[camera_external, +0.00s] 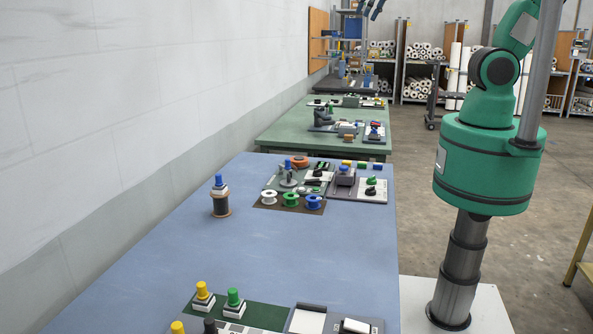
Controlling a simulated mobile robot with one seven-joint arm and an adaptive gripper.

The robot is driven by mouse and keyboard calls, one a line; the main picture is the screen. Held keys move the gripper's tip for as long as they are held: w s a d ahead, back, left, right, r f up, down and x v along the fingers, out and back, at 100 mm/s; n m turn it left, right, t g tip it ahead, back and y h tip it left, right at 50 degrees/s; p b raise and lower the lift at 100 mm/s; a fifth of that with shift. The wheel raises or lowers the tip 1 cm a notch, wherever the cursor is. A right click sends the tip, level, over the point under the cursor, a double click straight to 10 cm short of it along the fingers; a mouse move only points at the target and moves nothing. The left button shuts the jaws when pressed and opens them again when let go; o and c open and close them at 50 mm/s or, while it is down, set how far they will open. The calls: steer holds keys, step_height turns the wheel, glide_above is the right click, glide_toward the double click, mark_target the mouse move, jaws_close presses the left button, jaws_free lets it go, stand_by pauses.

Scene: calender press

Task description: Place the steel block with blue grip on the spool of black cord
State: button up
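The spool of black cord (221,206) stands upright on the blue table, left of its middle and near the wall. A steel block with a blue grip (219,186) sits on top of the spool, upright, its grip pointing up. My gripper (370,8) shows only in part at the top edge of the view, high above the table and well apart from the block and spool. Its two dark fingers are spread, with nothing seen between them.
Small white, green and blue spools (291,200) stand on a brown mat right of the cord spool, before grey trays. Yellow-gripped (202,289) and green-gripped blocks (233,297) stand at the front. The blue table (150,265) is bare between. A green table (300,128) stands behind.

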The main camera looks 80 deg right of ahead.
steer(key=s+d+f+t, duration=0.1)
steer(key=s+d+f, duration=0.1)
steer(key=s, duration=0.9)
steer(key=shift+f+m, duration=0.3)
steer(key=shift+f, duration=0.1)
steer(key=shift+d, duration=0.1)
step_height(320, 180, down, 18)
steer(key=b, duration=1.7)
steer(key=shift+r+b, duration=0.25)
steer(key=shift+b, duration=0.05)
